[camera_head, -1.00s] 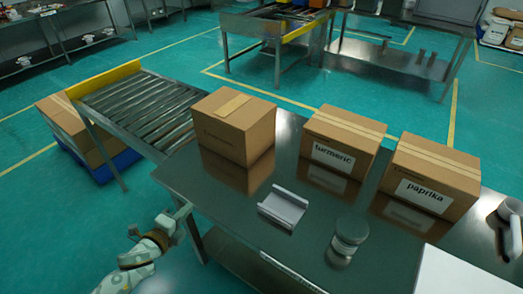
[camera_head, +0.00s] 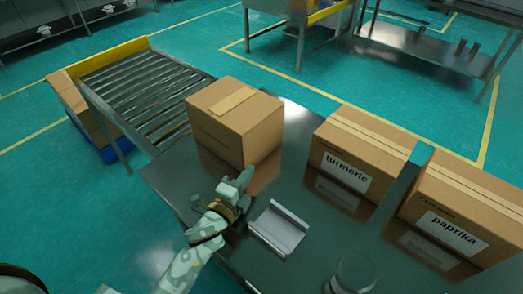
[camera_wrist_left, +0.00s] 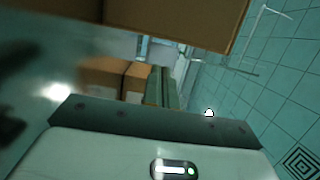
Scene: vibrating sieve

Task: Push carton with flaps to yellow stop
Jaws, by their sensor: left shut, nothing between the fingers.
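The brown carton (camera_head: 235,125) with a lighter strip on top stands upright on the steel table, beside the near end of the roller conveyor (camera_head: 135,85). The yellow stop (camera_head: 95,57) runs across the conveyor's far end. My left gripper (camera_head: 243,178) is shut and empty, close to the carton's lower near side; I cannot tell whether it touches. My right gripper is not in view.
A pale metal tray (camera_head: 278,228) lies just right of my left gripper. A jar (camera_head: 352,275) stands at the front edge of view. The turmeric carton (camera_head: 360,150) and paprika carton (camera_head: 460,210) stand to the right. More cartons (camera_head: 75,105) sit on a blue base left of the conveyor.

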